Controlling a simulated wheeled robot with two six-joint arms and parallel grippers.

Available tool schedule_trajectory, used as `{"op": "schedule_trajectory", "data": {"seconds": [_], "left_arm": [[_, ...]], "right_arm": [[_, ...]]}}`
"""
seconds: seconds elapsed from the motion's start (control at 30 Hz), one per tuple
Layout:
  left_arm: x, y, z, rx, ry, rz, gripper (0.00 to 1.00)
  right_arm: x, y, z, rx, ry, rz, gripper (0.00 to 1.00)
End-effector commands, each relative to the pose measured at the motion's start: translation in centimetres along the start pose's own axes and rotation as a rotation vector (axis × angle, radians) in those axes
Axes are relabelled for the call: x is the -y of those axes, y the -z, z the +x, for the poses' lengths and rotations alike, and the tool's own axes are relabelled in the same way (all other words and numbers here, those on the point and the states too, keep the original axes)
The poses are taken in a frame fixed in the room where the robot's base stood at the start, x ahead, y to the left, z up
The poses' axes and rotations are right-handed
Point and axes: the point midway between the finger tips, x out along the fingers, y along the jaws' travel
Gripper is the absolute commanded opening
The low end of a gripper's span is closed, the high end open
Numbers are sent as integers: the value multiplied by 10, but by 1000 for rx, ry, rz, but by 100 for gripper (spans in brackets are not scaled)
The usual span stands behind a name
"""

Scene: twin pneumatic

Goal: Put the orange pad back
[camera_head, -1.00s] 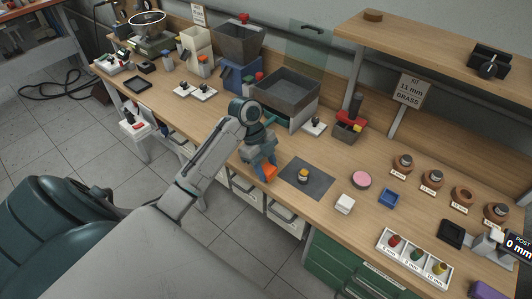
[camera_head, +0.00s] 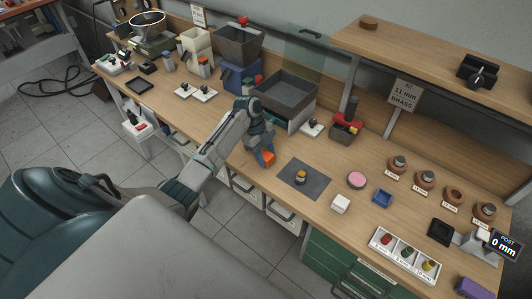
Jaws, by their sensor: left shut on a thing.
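The orange pad (camera_head: 268,156) is a small orange block between the fingers of my left gripper (camera_head: 266,158). The gripper is shut on it, just left of the dark grey mat, over the front part of the bench. The fingers hide part of the pad, and I cannot tell whether its underside touches the bench. My right gripper is not in view.
The dark grey mat (camera_head: 319,184) bears a small orange-and-dark piece (camera_head: 300,177). A grey bin (camera_head: 286,92) stands behind the gripper.

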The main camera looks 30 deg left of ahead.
Motion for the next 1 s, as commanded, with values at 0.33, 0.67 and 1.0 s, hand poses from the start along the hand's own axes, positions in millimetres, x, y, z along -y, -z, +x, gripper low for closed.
{"op": "schedule_trajectory", "data": {"seconds": [0.33, 0.67, 1.0], "left_arm": [[0, -1, 3, 0, 0, 0, 60], [0, 0, 0, 0, 0, 0, 62], [1, -3, -52, 5, 6, 1, 62]], "right_arm": [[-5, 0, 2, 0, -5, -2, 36], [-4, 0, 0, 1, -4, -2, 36], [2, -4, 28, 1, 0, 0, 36]]}}
